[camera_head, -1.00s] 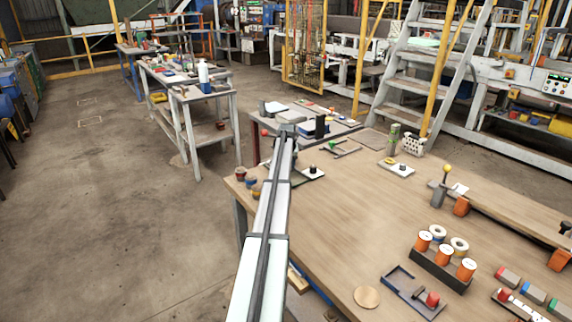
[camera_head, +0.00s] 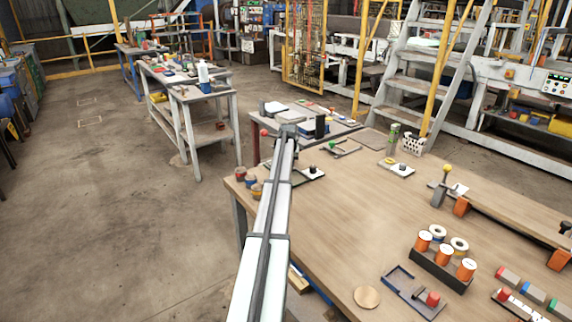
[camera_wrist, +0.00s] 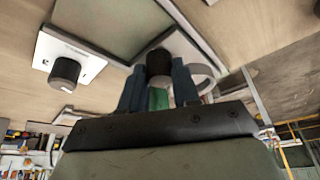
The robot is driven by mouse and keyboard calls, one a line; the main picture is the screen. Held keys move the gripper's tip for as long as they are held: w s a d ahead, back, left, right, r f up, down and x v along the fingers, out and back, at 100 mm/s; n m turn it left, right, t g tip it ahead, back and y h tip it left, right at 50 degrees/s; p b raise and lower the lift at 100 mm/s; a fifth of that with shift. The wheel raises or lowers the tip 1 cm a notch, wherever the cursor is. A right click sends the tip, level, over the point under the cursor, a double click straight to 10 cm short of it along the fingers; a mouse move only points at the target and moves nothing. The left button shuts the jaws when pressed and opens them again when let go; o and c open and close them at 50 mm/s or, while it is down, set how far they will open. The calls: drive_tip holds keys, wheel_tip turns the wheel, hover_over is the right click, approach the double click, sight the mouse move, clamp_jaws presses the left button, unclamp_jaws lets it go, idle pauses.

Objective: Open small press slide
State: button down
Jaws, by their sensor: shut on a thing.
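In the wrist view, the two dark blue fingers of my gripper (camera_wrist: 158,88) close around a black round knob (camera_wrist: 160,62). The knob is at the edge of a flat grey-green panel with a pale rim (camera_wrist: 112,20), which looks like the small press slide. A bit of green shows between the fingers; I cannot tell what it belongs to. In the head view, my arm reaches to the far left part of the table and hides the gripper and most of the panel.
A white plate with a black knob (camera_head: 313,172) lies just right of my arm; this knob also shows in the wrist view (camera_wrist: 65,70). Small coloured pots stand left of it. Orange spools in a rack (camera_head: 440,262) are at the right. The wooden tabletop's middle (camera_head: 360,215) is clear.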

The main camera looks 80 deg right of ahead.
drive_tip(key=s+a, duration=0.5)
drive_tip(key=a, duration=0.1)
drive_tip(key=shift+s, duration=0.35)
drive_tip(key=shift+d, duration=0.15)
drive_tip(key=c, duration=0.8)
unclamp_jaws()
drive_tip(key=shift+r, duration=0.15)
drive_tip(key=v, duration=1.3)
drive_tip(key=shift+r, duration=0.3)
